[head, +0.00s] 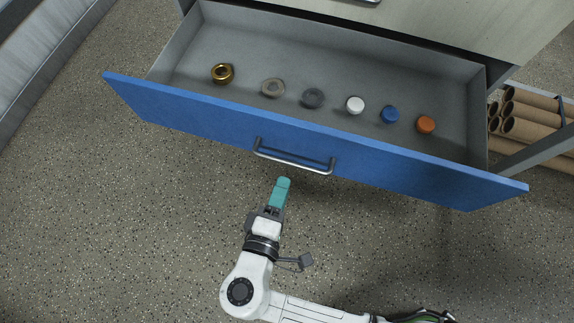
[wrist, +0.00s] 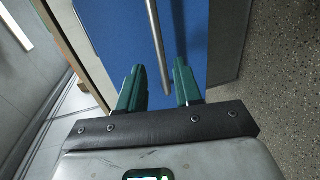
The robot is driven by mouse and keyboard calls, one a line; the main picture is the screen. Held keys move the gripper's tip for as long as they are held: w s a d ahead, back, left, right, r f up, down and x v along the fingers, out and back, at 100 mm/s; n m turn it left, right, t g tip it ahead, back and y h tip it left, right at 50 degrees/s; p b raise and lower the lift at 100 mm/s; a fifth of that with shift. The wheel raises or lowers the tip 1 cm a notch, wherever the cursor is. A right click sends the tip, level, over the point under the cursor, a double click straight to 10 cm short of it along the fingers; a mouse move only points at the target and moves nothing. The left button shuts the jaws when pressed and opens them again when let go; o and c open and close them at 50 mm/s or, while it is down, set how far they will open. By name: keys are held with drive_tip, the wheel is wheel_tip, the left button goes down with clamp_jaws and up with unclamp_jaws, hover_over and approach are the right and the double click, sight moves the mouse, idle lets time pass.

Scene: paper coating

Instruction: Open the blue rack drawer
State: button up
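The blue drawer (head: 215,120) is pulled well out from the rack in the head view, its grey inside showing. Its front carries a silver bar handle (head: 292,163). The blue front (wrist: 110,35) and the handle (wrist: 157,45) also show in the wrist view. My gripper (head: 283,183) is just in front of the handle and looks apart from it in the head view. In the wrist view my gripper (wrist: 160,82) has its teal fingers spread with an empty gap. The handle bar runs up ahead of that gap.
In the drawer lie a gold ring (head: 222,73), a tan ring (head: 273,88), a dark grey ring (head: 313,98), and white (head: 355,105), blue (head: 390,115) and orange (head: 426,125) caps. Cardboard tubes (head: 530,115) lie at right. The speckled floor (head: 120,220) is clear.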

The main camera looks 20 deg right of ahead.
drive_tip(key=v, duration=0.2)
drive_tip(key=shift+s+a, duration=0.15)
drive_tip(key=shift+s, duration=0.05)
idle(0.6)
